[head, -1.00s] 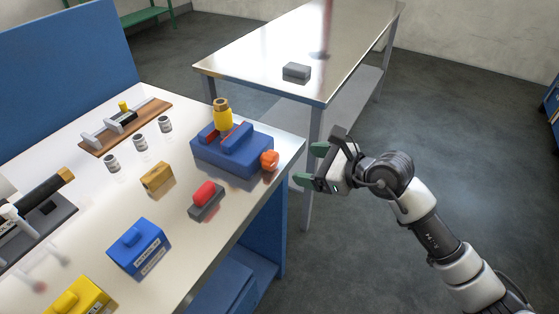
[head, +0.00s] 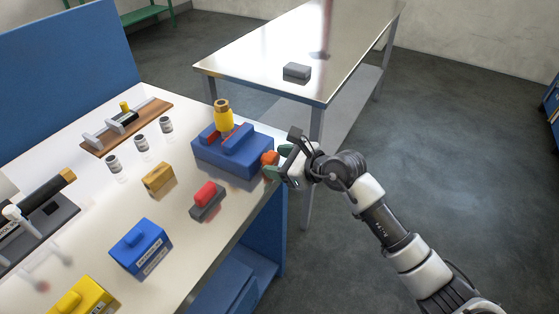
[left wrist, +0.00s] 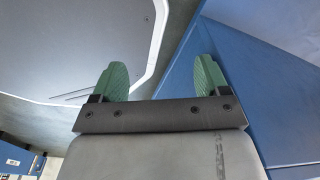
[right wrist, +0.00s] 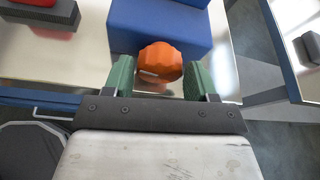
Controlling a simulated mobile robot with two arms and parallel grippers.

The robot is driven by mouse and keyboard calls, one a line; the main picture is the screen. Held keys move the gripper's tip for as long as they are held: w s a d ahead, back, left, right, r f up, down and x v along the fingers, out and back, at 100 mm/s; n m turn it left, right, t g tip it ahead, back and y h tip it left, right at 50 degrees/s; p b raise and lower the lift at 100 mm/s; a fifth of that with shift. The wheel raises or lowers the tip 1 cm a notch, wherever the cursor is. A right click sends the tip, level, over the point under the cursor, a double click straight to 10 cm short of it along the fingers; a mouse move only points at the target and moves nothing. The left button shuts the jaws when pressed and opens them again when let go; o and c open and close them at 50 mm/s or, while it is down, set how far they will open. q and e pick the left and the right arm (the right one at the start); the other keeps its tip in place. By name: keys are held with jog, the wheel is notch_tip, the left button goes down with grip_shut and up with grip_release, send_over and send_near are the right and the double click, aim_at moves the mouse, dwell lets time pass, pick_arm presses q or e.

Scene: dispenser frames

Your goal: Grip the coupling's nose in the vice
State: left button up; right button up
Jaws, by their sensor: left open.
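The blue vice (head: 232,153) stands at the right end of the bench, with an orange knob (head: 270,158) on its near right side. The coupling (head: 223,116), yellow with a brass-coloured top, stands upright between the vice jaws; its nose is hidden. My right gripper (head: 273,166) is at the knob. In the right wrist view, my right gripper (right wrist: 160,75) is open, its green fingertips on either side of the knob (right wrist: 160,60) with small gaps. My left gripper (left wrist: 162,82) is open and empty, in the left wrist view only.
A red-and-grey block (head: 207,200), a brass-coloured block (head: 157,177), a blue box (head: 140,248) and several small jars (head: 141,143) stand on the bench. A steel table (head: 270,70) with a grey block (head: 297,71) is behind.

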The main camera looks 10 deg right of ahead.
jog(key=c, duration=0.5)
jog(key=shift+w+d+r+m+g+y+p, duration=0.15)
jog(key=shift+m+g+y+p, duration=0.15)
jog(key=shift+m+g+p, duration=0.45)
jog(key=shift+c, duration=0.2)
jog(key=shift+f+m+g+y, duration=0.2)
jog(key=shift+m+g+y, duration=0.25)
jog(key=shift+m, duration=0.7)
jog(key=o, duration=0.9)
jog(key=shift+b+v, duration=0.7)
jog(key=shift+v, duration=4.75)
jog(key=shift+f, duration=0.1)
